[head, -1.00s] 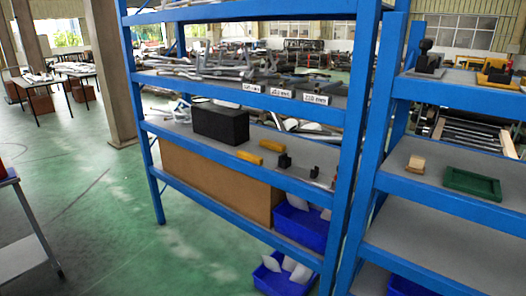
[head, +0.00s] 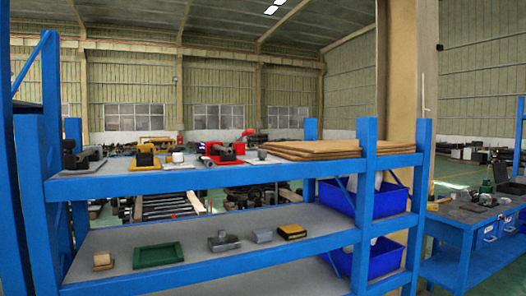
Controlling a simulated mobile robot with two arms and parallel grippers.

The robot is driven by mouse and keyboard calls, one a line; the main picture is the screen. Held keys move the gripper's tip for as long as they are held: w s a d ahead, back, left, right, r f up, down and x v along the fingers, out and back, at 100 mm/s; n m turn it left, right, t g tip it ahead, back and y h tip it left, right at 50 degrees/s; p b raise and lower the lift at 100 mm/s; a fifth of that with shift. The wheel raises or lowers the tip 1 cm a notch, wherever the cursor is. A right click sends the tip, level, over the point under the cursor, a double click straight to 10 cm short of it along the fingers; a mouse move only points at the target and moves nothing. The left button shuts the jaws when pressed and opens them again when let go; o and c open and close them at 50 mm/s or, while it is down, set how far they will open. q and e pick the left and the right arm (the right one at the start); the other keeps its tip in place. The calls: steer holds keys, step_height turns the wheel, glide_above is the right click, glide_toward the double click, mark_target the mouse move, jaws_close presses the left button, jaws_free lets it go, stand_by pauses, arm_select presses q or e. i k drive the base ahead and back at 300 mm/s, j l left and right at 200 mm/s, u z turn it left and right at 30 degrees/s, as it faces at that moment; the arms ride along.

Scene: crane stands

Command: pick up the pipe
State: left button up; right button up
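No long pipe can be made out for sure in the head view. A short grey cylindrical piece (head: 262,235) lies on the middle shelf (head: 330,222) of the blue rack. A small pale cylindrical piece (head: 178,157) stands on the shelf above. I cannot tell whether either is the pipe. Neither of my grippers is in view.
The middle shelf also holds a green tray (head: 158,255), a small wooden block (head: 103,261), a grey metal part (head: 224,241) and a yellow-black box (head: 292,231). Flat brown boards (head: 335,149) lie above. Blue bins (head: 378,204) sit at the right. A blue workbench (head: 478,222) stands beyond.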

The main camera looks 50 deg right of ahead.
mark_target(228, 150)
steer(key=z, duration=1.4)
steer(key=i+l+u, duration=0.1)
steer(key=l, duration=0.3)
